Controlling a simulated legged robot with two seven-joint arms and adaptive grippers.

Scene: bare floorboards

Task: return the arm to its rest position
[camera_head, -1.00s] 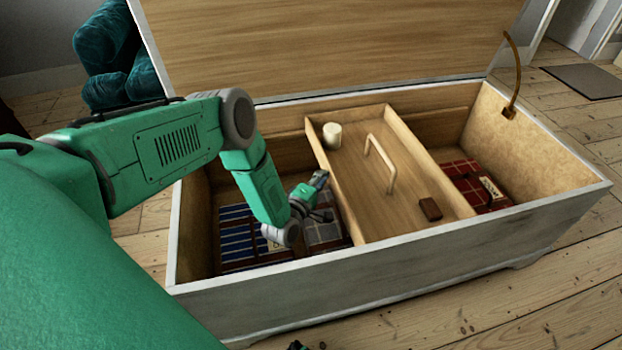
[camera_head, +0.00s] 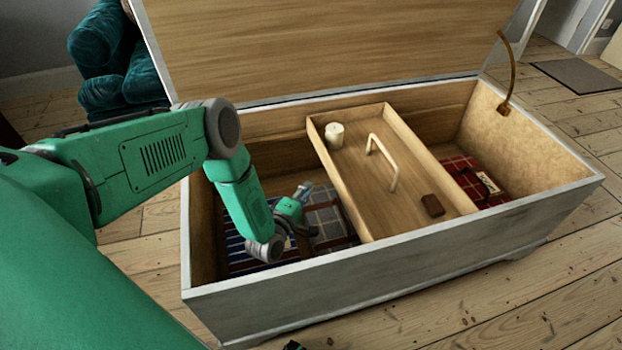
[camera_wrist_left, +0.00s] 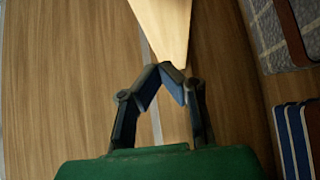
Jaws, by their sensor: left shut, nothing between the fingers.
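My left arm (camera_head: 150,160) comes in from the left and reaches down into the left part of an open chest (camera_head: 400,258). My left gripper (camera_head: 305,189) is inside the chest, left of the wooden tray, above folded plaid cloth (camera_head: 326,222). In the left wrist view the gripper (camera_wrist_left: 170,68) has its two fingertips together with nothing between them. A wooden edge (camera_wrist_left: 168,22) shows beyond the fingertips. My right gripper cannot be made out; only a small dark part shows at the bottom edge of the head view.
The wooden tray (camera_head: 372,196) has a handle (camera_head: 384,160), a white candle (camera_head: 334,134) and a brown block (camera_head: 433,205). Red plaid cloth (camera_head: 462,176) lies at the chest's right. The lid (camera_head: 330,45) stands open behind. A teal seat (camera_head: 122,75) is at back left. Floor in front is clear.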

